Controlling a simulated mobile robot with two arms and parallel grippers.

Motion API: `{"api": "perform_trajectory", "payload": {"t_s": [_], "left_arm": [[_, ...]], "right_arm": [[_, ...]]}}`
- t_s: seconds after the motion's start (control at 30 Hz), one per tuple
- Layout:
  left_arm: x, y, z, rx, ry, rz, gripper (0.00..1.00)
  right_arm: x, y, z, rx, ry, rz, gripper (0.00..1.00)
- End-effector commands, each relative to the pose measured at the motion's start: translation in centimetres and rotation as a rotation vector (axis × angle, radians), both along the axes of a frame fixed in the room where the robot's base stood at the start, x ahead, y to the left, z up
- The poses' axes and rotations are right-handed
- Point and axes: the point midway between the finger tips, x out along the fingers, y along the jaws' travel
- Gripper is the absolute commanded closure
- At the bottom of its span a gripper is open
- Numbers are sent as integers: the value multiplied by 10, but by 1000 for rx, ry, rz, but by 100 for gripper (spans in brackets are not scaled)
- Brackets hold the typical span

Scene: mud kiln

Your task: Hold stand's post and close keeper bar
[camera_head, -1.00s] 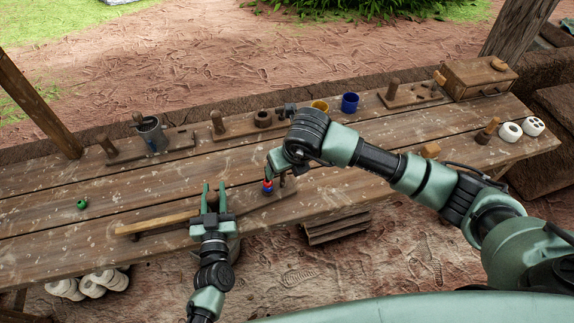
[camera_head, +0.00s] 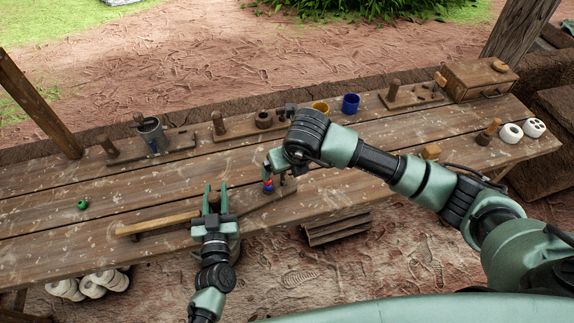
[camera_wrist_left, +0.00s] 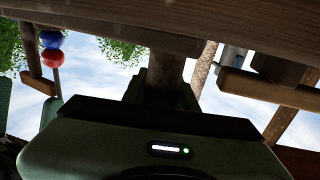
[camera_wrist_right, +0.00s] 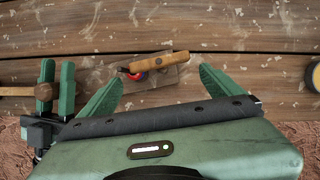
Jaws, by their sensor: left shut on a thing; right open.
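The wooden stand lies along the table's front, its base (camera_head: 285,187) running to the right. My left gripper (camera_head: 215,197) is shut on the stand's post, which shows between its fingers in the left wrist view (camera_wrist_left: 165,75). A short tan bar, seemingly the keeper bar (camera_wrist_right: 160,62), sits at the stand's right end, over red and blue balls (camera_head: 268,186). My right gripper (camera_wrist_right: 162,80) is open above it, one finger on each side and apart from the bar. In the head view my right arm partly hides this end. A long light bar (camera_head: 157,223) reaches left from the post.
A green bead (camera_head: 82,203) lies at the left of the table. A wooden box (camera_head: 478,78) is at the far right. The table's middle is mostly clear.

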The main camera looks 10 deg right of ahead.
Motion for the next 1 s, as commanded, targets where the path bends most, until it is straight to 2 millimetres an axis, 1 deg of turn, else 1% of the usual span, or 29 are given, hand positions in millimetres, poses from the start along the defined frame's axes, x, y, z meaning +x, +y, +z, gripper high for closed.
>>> {"api": "perform_trajectory", "payload": {"t_s": [0.07,0.17,0.4,0.6,0.7,0.8,1.0], "left_arm": [[0,1,-1,5,2,1,100],[0,2,-1,5,2,2,100],[0,2,-1,6,1,3,100],[0,2,-1,6,1,3,100],[0,2,-1,6,1,3,100],[0,2,-2,7,1,3,100],[0,2,-2,7,1,2,100]], "right_arm": [[-1,0,4,1,-1,1,5],[-6,-1,16,1,-3,2,5],[-24,-5,64,2,-6,1,5],[-38,-8,96,2,-5,0,5],[-42,-9,105,1,-4,-1,5],[-44,-9,110,2,-3,-1,5],[-45,-10,111,1,-1,-1,5]]}}
